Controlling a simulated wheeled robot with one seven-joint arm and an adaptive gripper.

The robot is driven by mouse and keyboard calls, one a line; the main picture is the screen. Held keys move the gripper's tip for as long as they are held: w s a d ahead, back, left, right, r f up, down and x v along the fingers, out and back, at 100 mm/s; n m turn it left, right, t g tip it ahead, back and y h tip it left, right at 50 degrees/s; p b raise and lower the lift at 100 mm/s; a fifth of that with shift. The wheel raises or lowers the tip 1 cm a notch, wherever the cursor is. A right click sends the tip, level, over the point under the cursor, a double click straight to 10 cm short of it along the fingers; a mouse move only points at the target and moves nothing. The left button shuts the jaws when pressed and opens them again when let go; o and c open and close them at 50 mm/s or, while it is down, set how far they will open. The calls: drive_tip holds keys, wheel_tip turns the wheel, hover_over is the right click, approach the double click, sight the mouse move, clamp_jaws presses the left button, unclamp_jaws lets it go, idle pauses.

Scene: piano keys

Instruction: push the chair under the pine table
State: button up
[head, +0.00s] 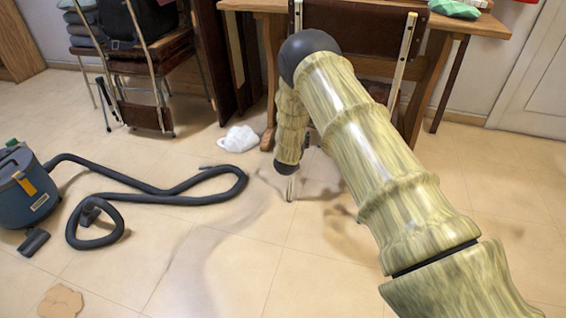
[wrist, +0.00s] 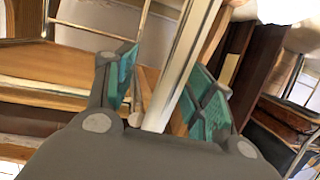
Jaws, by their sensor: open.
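The pine table (head: 488,25) stands at the top of the head view, its wooden top and legs partly hidden by my arm. The chair (head: 372,18), with a dark brown backrest and pale metal posts, is in front of the table, its back toward me. My arm covers much of its lower part. In the wrist view my gripper (wrist: 168,72) is open, with teal pads. A pale metal bar (wrist: 172,85) shows between the fingers; I cannot tell whether they touch it.
A blue vacuum cleaner (head: 30,190) with a black hose (head: 175,198) lies on the left floor. A crumpled white thing (head: 238,139) lies near the table leg. Stacked chairs (head: 140,65) stand at the back left. The tiled floor on the right is clear.

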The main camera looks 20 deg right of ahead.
drive_tip(key=s+a+p, duration=0.3)
drive_tip(key=s, duration=0.2)
drive_tip(key=shift+s+a, duration=0.15)
drive_tip(key=shift+s, duration=0.05)
idle(0.6)
drive_tip(key=s+a+f+n+g+y, duration=0.15)
drive_tip(key=s+f, duration=0.35)
drive_tip(key=s, duration=0.5)
drive_tip(key=s+a+f+n+g+y, duration=0.1)
drive_tip(key=s+a+f+g+y, duration=0.15)
drive_tip(key=s+f, duration=0.55)
drive_tip(key=s+a+f+n+g+y, duration=0.1)
drive_tip(key=s+f+g, duration=0.15)
drive_tip(key=s, duration=0.95)
drive_tip(key=s+a+r+n+g+y, duration=0.1)
drive_tip(key=s+a+g+y, duration=0.15)
drive_tip(key=s, duration=1.35)
drive_tip(key=s+a+r+n+g+y, duration=0.1)
drive_tip(key=s+a+g, duration=0.25)
drive_tip(key=s, duration=1.15)
wheel_tip(320, 180, up, 37)
drive_tip(key=p, duration=3.7)
drive_tip(key=shift+w+d+h, duration=0.15)
drive_tip(key=shift+d+h, duration=0.2)
drive_tip(key=shift+g+p, duration=0.25)
drive_tip(key=shift+p, duration=0.05)
drive_tip(key=c, duration=0.3)
drive_tip(key=shift+w+a, duration=0.1)
drive_tip(key=shift+c, duration=0.5)
